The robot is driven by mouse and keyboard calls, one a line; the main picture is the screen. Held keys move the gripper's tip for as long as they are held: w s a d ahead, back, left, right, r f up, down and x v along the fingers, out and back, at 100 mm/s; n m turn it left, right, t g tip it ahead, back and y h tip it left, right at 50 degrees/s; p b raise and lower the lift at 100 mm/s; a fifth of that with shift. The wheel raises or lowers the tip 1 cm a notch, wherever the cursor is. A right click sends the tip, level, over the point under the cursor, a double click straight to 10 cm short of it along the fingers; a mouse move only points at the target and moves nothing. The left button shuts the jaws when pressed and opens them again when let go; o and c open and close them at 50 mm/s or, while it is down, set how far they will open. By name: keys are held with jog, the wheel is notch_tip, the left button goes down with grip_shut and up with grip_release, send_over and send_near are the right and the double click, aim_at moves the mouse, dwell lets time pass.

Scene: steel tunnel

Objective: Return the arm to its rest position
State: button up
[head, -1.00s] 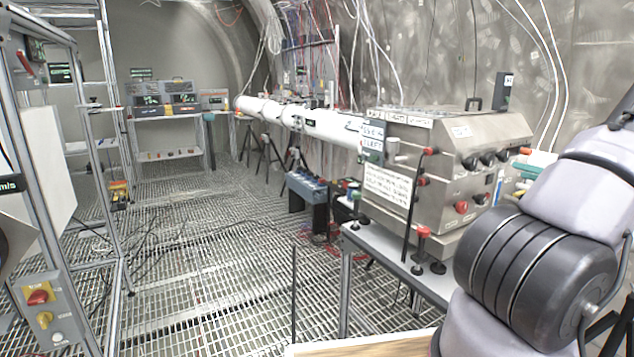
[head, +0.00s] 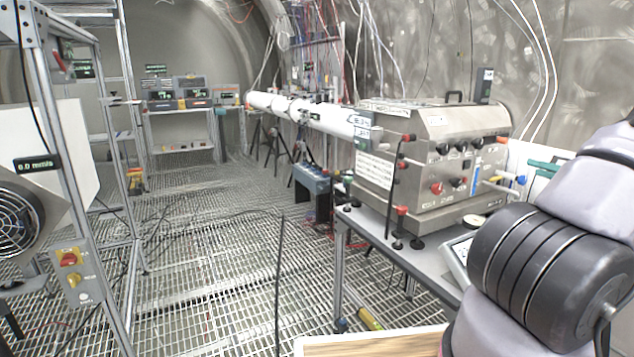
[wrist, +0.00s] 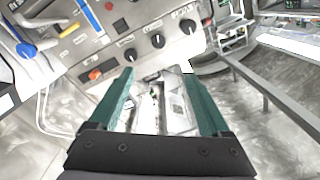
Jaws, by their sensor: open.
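My gripper (wrist: 160,85) shows in the wrist view with its two green fingers apart and nothing between them. Beyond the fingers are the steel cabinet's knobs, at the top of the picture. My grey arm (head: 560,240) fills the right side of the head view, bent, with a dark ribbed joint.
A steel cabinet (head: 425,150) with knobs and levers stands on a bench to the right, close to my arm. A wooden board edge (head: 370,343) is at the bottom. A metal frame with a fan (head: 18,225) stands left. Grating floor (head: 215,270) lies open between.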

jog(key=a+r+g+y, duration=0.1)
jog(key=a+r+g, duration=0.2)
jog(key=a, duration=0.6)
jog(key=a+r+n+g, duration=0.1)
jog(key=a+r+g, duration=0.25)
jog(key=a, duration=0.65)
jog(key=a+r+g+y, duration=0.15)
jog(key=a+g, duration=0.25)
jog(key=a, duration=0.5)
jog(key=s+a+r+m+h, duration=0.2)
jog(key=s+a+r+h, duration=0.1)
jog(key=s+a, duration=0.4)
jog(key=s+a+r+m+t+h, duration=0.1)
jog(key=s+a+r+h, duration=0.3)
jog(key=s+a, duration=0.4)
jog(key=shift+s+a+r+m, duration=0.2)
jog(key=shift+s+r+m, duration=0.2)
jog(key=shift+s+r, duration=0.5)
jog(key=shift+s+f+h, duration=0.1)
jog(key=shift+f+h, duration=0.05)
jog(key=shift+h, duration=0.1)
